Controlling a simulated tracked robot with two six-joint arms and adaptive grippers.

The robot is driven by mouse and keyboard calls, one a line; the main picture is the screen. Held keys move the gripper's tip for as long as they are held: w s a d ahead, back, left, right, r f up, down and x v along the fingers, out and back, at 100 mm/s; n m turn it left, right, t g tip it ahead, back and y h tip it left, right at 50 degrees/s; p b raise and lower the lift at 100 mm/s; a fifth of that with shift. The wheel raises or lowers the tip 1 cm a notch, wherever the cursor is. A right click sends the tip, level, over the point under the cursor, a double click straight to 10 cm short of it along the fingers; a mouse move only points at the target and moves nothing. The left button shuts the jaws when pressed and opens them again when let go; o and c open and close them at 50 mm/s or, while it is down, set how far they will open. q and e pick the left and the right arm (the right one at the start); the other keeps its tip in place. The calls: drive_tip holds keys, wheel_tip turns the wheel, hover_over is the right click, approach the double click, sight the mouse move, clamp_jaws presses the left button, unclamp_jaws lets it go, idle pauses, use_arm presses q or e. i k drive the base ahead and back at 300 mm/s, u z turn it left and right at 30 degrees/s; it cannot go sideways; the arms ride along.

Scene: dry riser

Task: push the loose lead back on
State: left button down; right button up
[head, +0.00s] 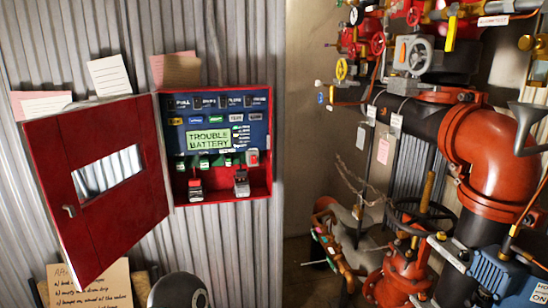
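A red wall box (268,150) hangs open on the corrugated wall, with a blue board (232,104) inside. A green label (209,140) on the board reads "TROUBLE BATTERY". Below it is a row of small green parts. Two dark blocks stand in the bottom of the box, one with a red top (195,184) and one with a grey top (241,183). A small red-and-white piece (253,158) sits at the right, above the grey top. The leads are too small to trace, and I cannot tell which one is loose. Neither gripper is in view.
The red windowed door (95,200) swings out to the left. Paper notes are around the box, with a handwritten card (92,287) below. Red pipework (487,150), valves and a dark handwheel (420,217) crowd the right side.

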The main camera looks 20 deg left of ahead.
sight(241, 172)
drive_tip(key=u, duration=0.4)
drive_tip(key=i, duration=1.3)
drive_tip(key=u, duration=0.75)
drive_tip(key=k, duration=0.8)
drive_tip(key=u, duration=0.2)
drive_tip(key=i, duration=0.9)
drive_tip(key=z, duration=0.1)
